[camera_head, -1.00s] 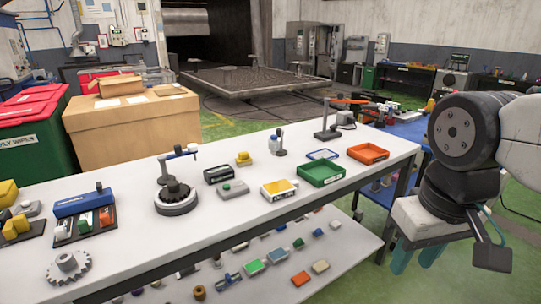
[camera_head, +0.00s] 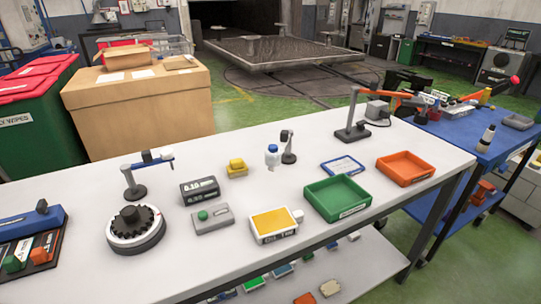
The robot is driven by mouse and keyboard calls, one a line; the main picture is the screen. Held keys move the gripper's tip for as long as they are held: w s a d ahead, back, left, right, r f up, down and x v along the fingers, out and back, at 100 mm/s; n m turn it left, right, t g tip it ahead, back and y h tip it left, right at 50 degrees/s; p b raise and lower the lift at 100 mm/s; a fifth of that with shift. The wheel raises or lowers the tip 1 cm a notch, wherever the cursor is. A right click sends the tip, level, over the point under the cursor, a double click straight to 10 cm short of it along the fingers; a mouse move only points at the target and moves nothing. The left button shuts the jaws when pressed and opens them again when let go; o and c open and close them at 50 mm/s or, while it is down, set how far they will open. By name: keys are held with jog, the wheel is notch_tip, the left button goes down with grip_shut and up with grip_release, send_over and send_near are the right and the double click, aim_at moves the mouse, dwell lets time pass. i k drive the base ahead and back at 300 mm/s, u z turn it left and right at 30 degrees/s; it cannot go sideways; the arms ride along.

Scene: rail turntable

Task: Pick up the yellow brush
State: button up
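I cannot make out a clear yellow brush. A small yellow object (camera_head: 236,168) stands on the white table, behind the grey box with a green button. It has a raised block on a flat base, and I cannot tell whether it is a brush. A white box with a yellow top (camera_head: 274,224) lies nearer the front edge. My gripper is not in view.
The white table (camera_head: 330,258) also holds a gear on a round base (camera_head: 135,227), a dark display box (camera_head: 200,190), a green tray (camera_head: 337,198), an orange tray (camera_head: 405,168) and small stands. A blue bench (camera_head: 455,132) stands at right. Bare tabletop lies between items.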

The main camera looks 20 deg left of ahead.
aim_at(237, 168)
jog(key=u, duration=0.15)
jog(key=i, duration=0.65)
jog(key=u, duration=0.9)
jog(key=i, duration=0.45)
jog(key=u, duration=0.55)
